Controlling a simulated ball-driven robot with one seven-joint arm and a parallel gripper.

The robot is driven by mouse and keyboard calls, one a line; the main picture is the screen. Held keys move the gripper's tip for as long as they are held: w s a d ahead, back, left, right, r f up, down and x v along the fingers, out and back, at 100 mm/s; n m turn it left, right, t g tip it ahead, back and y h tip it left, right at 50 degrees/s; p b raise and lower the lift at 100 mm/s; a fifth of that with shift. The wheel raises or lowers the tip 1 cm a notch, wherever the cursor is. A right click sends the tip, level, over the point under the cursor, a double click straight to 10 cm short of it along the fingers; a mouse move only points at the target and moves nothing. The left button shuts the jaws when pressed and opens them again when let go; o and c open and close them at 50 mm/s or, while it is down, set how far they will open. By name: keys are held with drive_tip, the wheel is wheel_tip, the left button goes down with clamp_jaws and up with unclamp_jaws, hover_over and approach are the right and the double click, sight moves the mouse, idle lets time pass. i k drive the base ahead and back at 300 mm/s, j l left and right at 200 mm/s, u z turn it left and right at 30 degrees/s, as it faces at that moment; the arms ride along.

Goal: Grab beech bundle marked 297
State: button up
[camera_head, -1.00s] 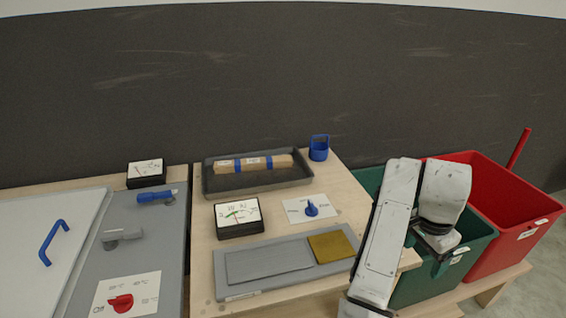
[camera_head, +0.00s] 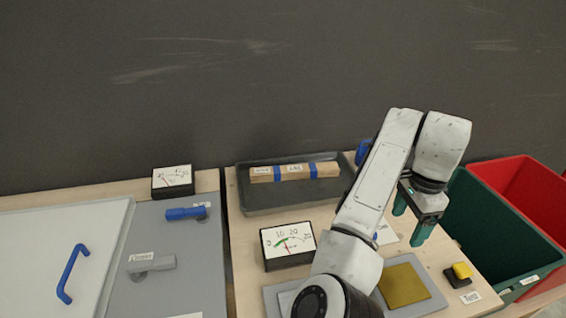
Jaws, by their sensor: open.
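A light wooden bundle (camera_head: 325,170) with blue bands and small white labels lies lengthwise in a dark grey tray (camera_head: 262,206) at the back of the wooden table. The writing on its labels is too small to read for certain. My gripper (camera_head: 411,221) has teal fingers, is open and empty, and points down over the table's right part. It is to the right of the tray and nearer the camera, apart from the bundle.
A dial meter (camera_head: 287,245) stands in front of the tray. A yellow button (camera_head: 462,270) and an ochre pad (camera_head: 403,284) lie at the front right. Green (camera_head: 492,232) and red (camera_head: 525,190) bins stand at the right. A blue-handled cup (camera_head: 362,151) is partly hidden behind my arm.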

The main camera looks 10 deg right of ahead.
sight(311, 171)
drive_tip(key=i+j, duration=0.25)
drive_tip(key=i, duration=0.15)
drive_tip(key=i+j, duration=0.25)
drive_tip(key=i, duration=0.15)
drive_tip(key=i+j, duration=0.25)
drive_tip(key=i, duration=0.15)
